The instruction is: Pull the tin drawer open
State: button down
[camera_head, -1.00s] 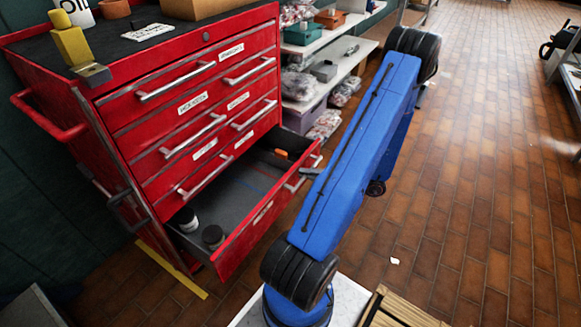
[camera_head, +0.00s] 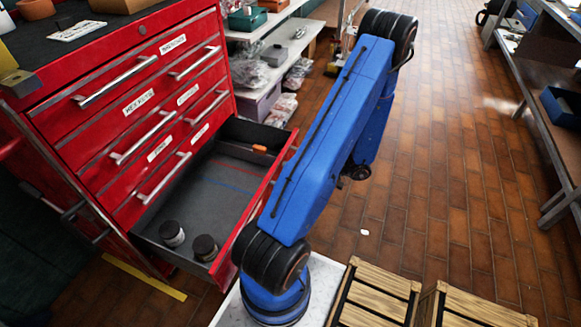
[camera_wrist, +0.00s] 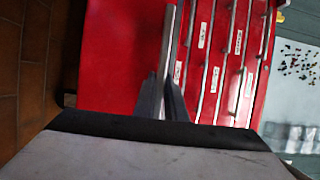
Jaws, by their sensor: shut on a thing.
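The red tool cabinet (camera_head: 75,75) has its bottom drawer (camera_head: 235,232) pulled out, with a grey floor showing. Inside stand two small dark-lidded containers, one (camera_head: 172,233) pale-sided and one (camera_head: 205,247) darker, near the front left end. A small orange item (camera_head: 260,148) lies at the far end. In the wrist view the red drawer front (camera_wrist: 115,50) fills the left of the cabinet, with a metal bar handle (camera_wrist: 172,45) along it. My gripper (camera_wrist: 161,90) is shut on that handle. In the head view my blue arm hides the gripper and much of the drawer front.
The drawers above are shut and have bar handles and labels. Shelves with bags and bins (camera_head: 262,95) stand behind the cabinet. Slatted wooden crates (camera_head: 375,295) stand at the bottom right. A bench (camera_head: 545,120) stands at right, with open brick floor (camera_head: 430,180) between.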

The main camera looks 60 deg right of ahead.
jog(key=c, duration=1.8)
grip_release()
jog(key=shift+d, duration=0.1)
jog(key=v, duration=1.7)
jog(key=shift+s, duration=0.25)
jog(key=w+a+r+n+g+y, duration=0.1)
jog(key=w+a+r+n+g, duration=0.1)
jog(key=w+a+r+g, duration=0.4)
jog(key=w+a+r+n+g+y, duration=0.1)
jog(key=w+a+r+g, duration=0.15)
jog(key=w, duration=0.65)
jog(key=w+a+r+n+g, duration=0.2)
jog(key=w+a+r+g, duration=0.1)
jog(key=w+r, duration=0.35)
jog(key=w+a+r+n+g+h, duration=0.2)
jog(key=w+a+r, duration=0.15)
jog(key=a, duration=0.35)
jog(key=w+a+r+n+g+h, duration=0.1)
jog(key=w+a+r+g+h, duration=0.2)
jog(key=a, duration=0.4)
jog(key=s+a+r+n+t+h, duration=0.2)
jog(key=a+r, duration=0.2)
jog(key=a, duration=0.6)
jog(key=s+a+r+n+t+h, duration=0.2)
jog(key=a+r, duration=0.3)
jog(key=a, duration=0.6)
jog(key=shift+n+t+h, duration=0.3)
jog(key=shift+t+h, duration=0.3)
jog(key=shift+t, duration=0.05)
